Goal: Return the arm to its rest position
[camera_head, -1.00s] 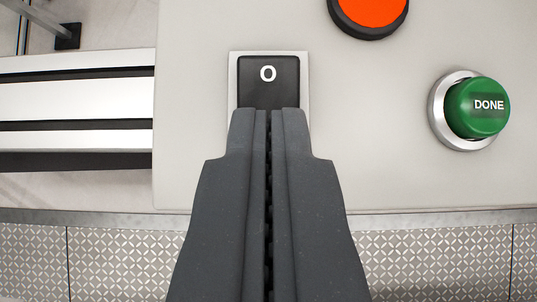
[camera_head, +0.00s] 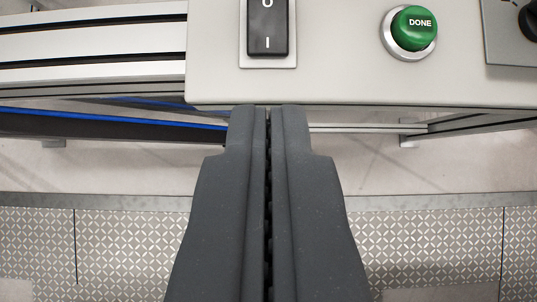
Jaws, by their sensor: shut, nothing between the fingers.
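My gripper (camera_head: 268,112) is shut and empty, pointing up the picture from the bottom middle. Its fingertips show just below the front edge of the light grey control panel (camera_head: 340,82). A black rocker switch (camera_head: 267,28) marked O and I in a pale frame is on the panel, above the fingertips in the picture and apart from them. Its top is cut off by the picture edge.
A green DONE button (camera_head: 414,28) with a silver collar is on the panel, right of the switch. A grey plate with a black knob (camera_head: 530,22) is at the top right. Aluminium rails (camera_head: 90,42) run left. Patterned floor plates (camera_head: 120,245) lie below.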

